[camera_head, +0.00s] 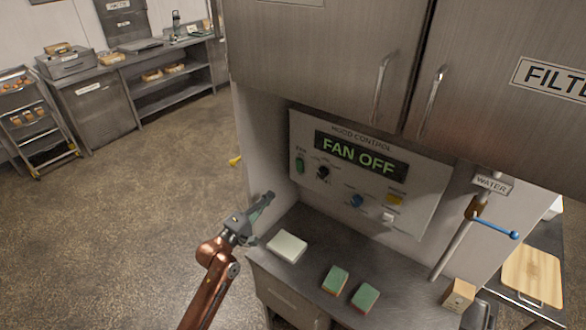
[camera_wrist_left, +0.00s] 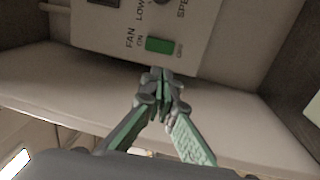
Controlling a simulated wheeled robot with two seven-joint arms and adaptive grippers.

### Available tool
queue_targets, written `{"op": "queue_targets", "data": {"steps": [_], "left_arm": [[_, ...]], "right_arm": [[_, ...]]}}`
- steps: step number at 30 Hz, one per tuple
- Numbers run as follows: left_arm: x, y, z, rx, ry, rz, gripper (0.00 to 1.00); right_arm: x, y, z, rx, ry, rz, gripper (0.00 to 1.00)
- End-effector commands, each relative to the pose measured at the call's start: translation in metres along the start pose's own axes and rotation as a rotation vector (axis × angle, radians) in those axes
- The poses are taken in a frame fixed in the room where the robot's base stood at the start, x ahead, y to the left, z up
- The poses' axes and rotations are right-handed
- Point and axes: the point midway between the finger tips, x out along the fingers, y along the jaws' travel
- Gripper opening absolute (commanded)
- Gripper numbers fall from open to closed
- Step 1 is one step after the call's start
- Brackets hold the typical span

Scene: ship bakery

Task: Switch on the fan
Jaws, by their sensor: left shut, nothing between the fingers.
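The hood control panel (camera_head: 420,195) is on the wall under the cabinets, and its display (camera_head: 360,156) reads "FAN OFF". The green fan switch (camera_head: 299,166) is at the panel's left end. In the left wrist view the green switch (camera_wrist_left: 160,45) shows close, between labels "ON" and "OFF". My left gripper (camera_head: 266,200) is shut and empty, below and left of the switch in the head view. In the wrist view its fingertips (camera_wrist_left: 160,78) are together just below the switch, with a gap visible. My right gripper is not in view.
A pale block (camera_head: 287,246) and two green sponges (camera_head: 335,280) lie on the counter below. Cabinets overhang the panel.

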Motion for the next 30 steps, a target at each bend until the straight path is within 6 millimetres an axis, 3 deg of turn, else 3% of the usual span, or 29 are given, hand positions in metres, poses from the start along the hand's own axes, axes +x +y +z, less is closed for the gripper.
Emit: {"op": "queue_targets", "data": {"steps": [3, 16, 20, 30], "left_arm": [[0.007, 0.013, 0.001, -0.035, -0.008, 0.028, 0.00], [0.015, 0.015, 0.001, -0.035, -0.007, 0.030, 0.00], [0.034, 0.016, 0.001, -0.034, -0.007, 0.030, 0.00], [0.104, 0.018, 0.001, -0.033, -0.008, 0.029, 0.00]], "right_arm": [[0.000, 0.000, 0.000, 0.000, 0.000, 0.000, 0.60], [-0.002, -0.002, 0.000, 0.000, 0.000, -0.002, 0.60], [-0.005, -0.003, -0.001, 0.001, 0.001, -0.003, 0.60], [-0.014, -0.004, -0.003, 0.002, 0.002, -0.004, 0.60]]}}
